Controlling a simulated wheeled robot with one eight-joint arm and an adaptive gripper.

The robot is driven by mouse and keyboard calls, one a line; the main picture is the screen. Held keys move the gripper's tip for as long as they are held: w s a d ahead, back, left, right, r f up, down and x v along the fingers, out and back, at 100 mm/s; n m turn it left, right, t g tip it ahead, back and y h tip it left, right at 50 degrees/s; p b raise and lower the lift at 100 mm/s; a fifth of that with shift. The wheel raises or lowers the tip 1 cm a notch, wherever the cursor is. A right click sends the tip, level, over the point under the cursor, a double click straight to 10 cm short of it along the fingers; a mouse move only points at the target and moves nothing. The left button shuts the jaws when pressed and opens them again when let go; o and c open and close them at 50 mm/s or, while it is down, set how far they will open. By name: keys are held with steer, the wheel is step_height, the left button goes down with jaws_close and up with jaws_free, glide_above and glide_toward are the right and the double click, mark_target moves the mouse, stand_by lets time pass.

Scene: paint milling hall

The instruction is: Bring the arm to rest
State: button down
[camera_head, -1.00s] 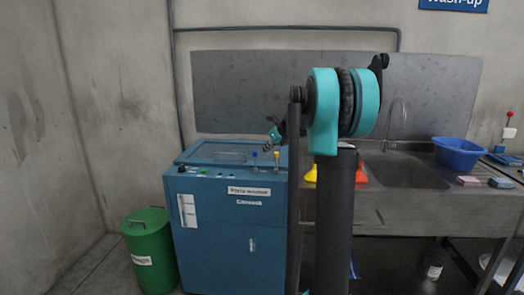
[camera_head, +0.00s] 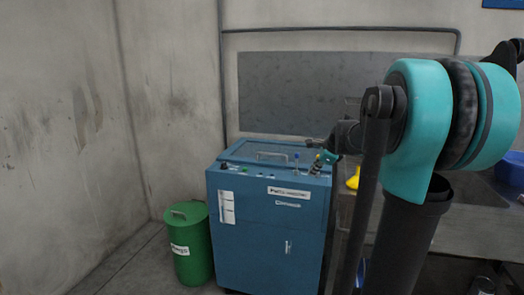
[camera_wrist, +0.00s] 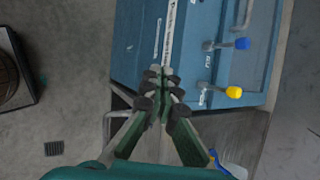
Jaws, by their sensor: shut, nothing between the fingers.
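My gripper (camera_wrist: 160,74) is shut and empty in the wrist view. Its green and dark fingers meet over the top of a blue machine cabinet (camera_wrist: 195,45). In the head view my arm reaches in from the right, and my gripper (camera_head: 317,170) is small beside the levers at the right end of the cabinet (camera_head: 268,245). A blue-knobbed lever (camera_wrist: 241,43) and a yellow-knobbed lever (camera_wrist: 233,92) stand to the right of the fingers in the wrist view. I cannot tell the exact gap between the fingers and the cabinet top.
A green lidded bin (camera_head: 188,248) stands left of the cabinet. A steel sink counter (camera_head: 475,215) with a yellow funnel (camera_head: 353,178) and a blue basin (camera_head: 510,168) lies to the right, partly behind my arm. Bare floor and walls are at the left.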

steer(key=s+a+f+n+g+h, duration=0.1)
steer(key=s+f+n, duration=0.9)
steer(key=s, duration=0.4)
steer(key=s+a+f+n+g+h, duration=0.1)
steer(key=s+a+f+n+h, duration=0.1)
steer(key=s+f+n, duration=0.8)
steer(key=s+f, duration=0.1)
steer(key=s, duration=0.4)
steer(key=shift+f, duration=0.15)
